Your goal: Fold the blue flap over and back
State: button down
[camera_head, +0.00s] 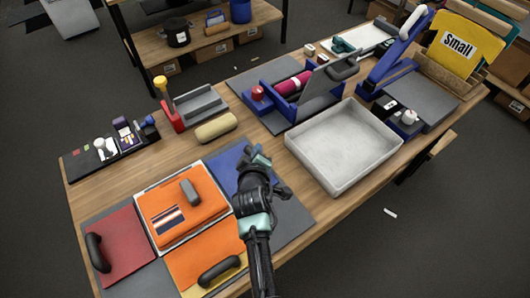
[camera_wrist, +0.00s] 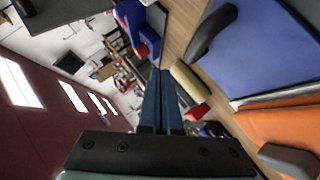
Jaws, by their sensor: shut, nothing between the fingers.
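The blue flap (camera_head: 226,165) lies open and looks flat, at the upper right of the folding board in the head view. My gripper (camera_head: 257,155) is above its right part and covers some of it. In the wrist view the blue flap (camera_wrist: 265,55) fills the upper right, with its dark handle (camera_wrist: 210,32) near its edge. My gripper's fingers (camera_wrist: 164,85) are together and empty, apart from the handle in the picture. An orange piece with a striped label (camera_head: 180,207) lies in the middle of the board, with a grey block (camera_head: 190,193) on it.
A red flap (camera_head: 118,245) with a black handle lies left, and an orange flap (camera_head: 205,255) in front. A tan roll (camera_head: 216,127) lies behind the board. A white tray (camera_head: 345,150) stands right of my gripper. Devices line the table's back.

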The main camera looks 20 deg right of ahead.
jog(key=s+r, duration=0.5)
jog(key=shift+s+d+r, duration=0.15)
jog(key=shift+d, duration=0.25)
